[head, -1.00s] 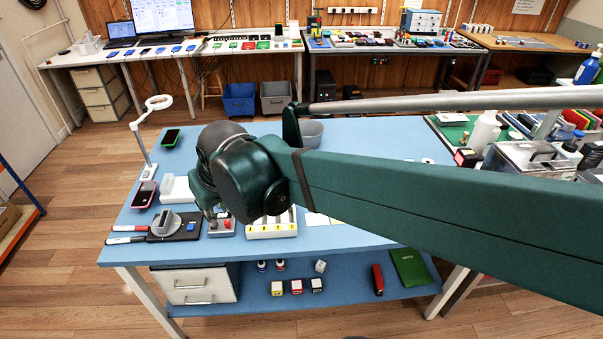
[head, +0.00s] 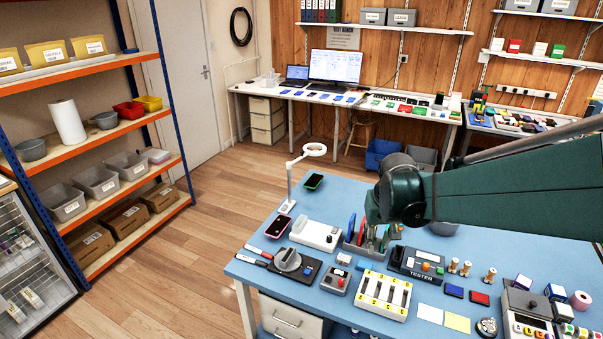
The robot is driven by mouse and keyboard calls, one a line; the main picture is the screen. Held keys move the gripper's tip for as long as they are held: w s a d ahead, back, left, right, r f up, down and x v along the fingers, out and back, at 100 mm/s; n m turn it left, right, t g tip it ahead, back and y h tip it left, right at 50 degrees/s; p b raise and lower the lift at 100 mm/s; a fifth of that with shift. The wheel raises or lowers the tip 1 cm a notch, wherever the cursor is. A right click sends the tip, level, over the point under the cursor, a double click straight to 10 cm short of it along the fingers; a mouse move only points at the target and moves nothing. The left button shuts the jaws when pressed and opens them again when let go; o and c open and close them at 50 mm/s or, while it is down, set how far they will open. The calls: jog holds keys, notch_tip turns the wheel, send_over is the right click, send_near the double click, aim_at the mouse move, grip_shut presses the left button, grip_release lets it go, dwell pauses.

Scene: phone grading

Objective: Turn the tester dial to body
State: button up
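The tester (head: 416,264) is a dark box with a light panel on the blue bench, labelled TESTER. A small orange round part (head: 426,267) sits on its face; I cannot tell whether it is the dial or where it points. A grey round knob with a raised grip (head: 288,260) sits on a black plate at the bench's left. My gripper (head: 378,220) hangs from the dark green wrist, over or behind the tool holder and up-left of the tester. Its fingers are small and mostly lost against the tools, so their opening is unclear.
A grey holder (head: 362,251) with upright coloured tools stands left of the tester. A white tray with yellow marks (head: 366,295) lies in front. A red-button box (head: 336,280), pens, phones and a ring lamp (head: 315,149) are at left. Wooden pegs (head: 466,268) stand right of the tester.

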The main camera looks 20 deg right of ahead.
jog(key=d+f+m+g+p, duration=0.2)
jog(key=d+f+p, duration=0.15)
jog(key=d, duration=0.85)
jog(key=m+g+p, duration=0.1)
jog(key=p, duration=0.3)
send_over(427, 265)
jog(key=shift+y, duration=0.4)
jog(key=f, duration=0.4)
jog(key=shift+w+a+f, duration=0.25)
jog(key=shift+a+f, duration=0.05)
jog(key=shift+f, duration=0.05)
jog(key=shift+f, duration=0.2)
jog(key=shift+s+d+f+b, duration=0.1)
jog(key=shift+f+b, duration=0.05)
jog(key=shift+f, duration=1.75)
jog(key=shift+s+d+f+b, duration=0.1)
jog(key=shift+f+b, duration=0.05)
jog(key=shift+f, duration=1.7)
jog(key=shift+c, duration=0.3)
jog(key=c, duration=0.6)
